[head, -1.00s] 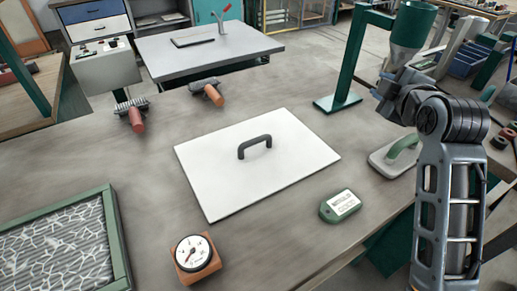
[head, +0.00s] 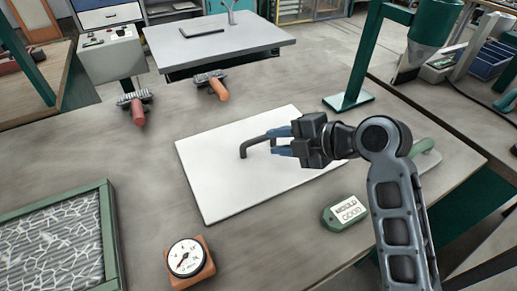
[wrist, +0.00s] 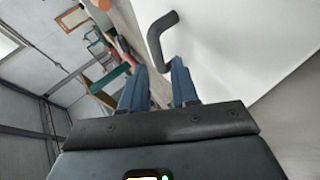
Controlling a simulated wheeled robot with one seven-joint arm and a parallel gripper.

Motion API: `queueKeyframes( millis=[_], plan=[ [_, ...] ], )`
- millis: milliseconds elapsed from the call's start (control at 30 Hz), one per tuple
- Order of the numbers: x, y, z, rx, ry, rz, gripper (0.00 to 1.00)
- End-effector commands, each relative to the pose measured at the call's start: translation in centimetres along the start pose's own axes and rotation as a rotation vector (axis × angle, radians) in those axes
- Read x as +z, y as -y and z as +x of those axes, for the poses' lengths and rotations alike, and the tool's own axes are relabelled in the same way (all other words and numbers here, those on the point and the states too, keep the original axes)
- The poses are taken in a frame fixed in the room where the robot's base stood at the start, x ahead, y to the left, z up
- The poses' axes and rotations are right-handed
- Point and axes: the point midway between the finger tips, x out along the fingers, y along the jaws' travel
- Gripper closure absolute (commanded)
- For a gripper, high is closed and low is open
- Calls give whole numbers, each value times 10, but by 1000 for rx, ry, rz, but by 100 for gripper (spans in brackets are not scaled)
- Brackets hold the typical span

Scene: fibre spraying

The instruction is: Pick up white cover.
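The white cover (head: 225,185) is a flat square plate lying on the workbench, with a dark handle (head: 255,143) standing at its middle. My gripper (head: 276,141) is over the cover, coming from the right, with its blue fingers at the right end of the handle. In the wrist view, the fingers (wrist: 159,66) are spread apart and the handle (wrist: 158,36) is just beyond their tips. My gripper hides part of the cover's right side.
On the workbench (head: 110,155) are a gauge (head: 187,258), a green label block (head: 345,212), two brushes (head: 137,108) and a framed mesh tray (head: 55,240). A green stand (head: 350,98) is behind my arm, and a green-handled trowel (head: 425,147) is partly hidden by it.

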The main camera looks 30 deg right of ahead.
Motion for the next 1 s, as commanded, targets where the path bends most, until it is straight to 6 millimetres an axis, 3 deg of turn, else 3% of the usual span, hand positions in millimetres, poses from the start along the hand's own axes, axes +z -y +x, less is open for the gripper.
queueKeyframes(
  millis=[300,633,933,1000],
  plan=[
    [1,-4,41,-1,1,1,71],
    [1,-3,49,1,3,0,71],
    [1,-3,49,0,3,1,98],
    [1,-3,49,0,3,1,100]
  ],
)
